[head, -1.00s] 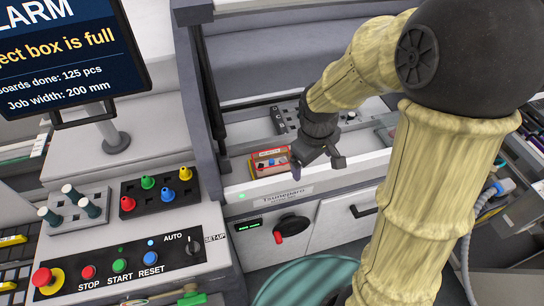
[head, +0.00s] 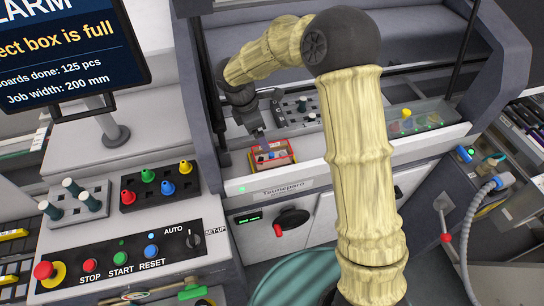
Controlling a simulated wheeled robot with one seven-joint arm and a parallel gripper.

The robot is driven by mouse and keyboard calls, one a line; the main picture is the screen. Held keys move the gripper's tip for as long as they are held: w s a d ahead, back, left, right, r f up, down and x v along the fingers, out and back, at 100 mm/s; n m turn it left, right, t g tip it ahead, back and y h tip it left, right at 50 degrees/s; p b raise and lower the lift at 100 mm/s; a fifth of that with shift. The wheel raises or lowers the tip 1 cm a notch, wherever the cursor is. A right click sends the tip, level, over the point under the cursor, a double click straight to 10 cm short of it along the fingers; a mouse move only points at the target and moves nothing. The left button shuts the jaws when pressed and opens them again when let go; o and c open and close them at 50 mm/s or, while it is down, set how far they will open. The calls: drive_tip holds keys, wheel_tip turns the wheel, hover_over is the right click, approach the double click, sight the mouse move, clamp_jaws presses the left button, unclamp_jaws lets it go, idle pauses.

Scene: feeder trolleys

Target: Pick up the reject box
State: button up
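The reject box (head: 276,166) is a small open red box with a pale label on its back side and several small parts inside. It sits on the machine's front ledge, just behind the nameplate. My gripper (head: 257,132) is dark and hangs just behind and above the box, at its upper left. It looks apart from the box, and the box is not in its grasp. The fingers are small and seen from the side, so their opening is unclear.
A dark plate with upright pins (head: 300,112) lies behind the box on the right. The machine's grey side post (head: 200,95) stands close on the left. A control panel (head: 120,255) and a monitor (head: 70,50) are further left. A clear-lidded tray (head: 415,120) is right of my arm.

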drive_tip(key=p, duration=0.1)
hover_over(273, 155)
drive_tip(key=a, duration=0.2)
drive_tip(key=f, duration=0.6)
drive_tip(key=shift+s+f, duration=0.25)
drive_tip(key=shift+s, duration=0.15)
drive_tip(key=p+x, duration=0.1)
drive_tip(key=x, duration=0.4)
drive_tip(key=shift+w+d+f+p, duration=0.1)
drive_tip(key=shift+p, duration=0.25)
drive_tip(key=c, duration=1.1)
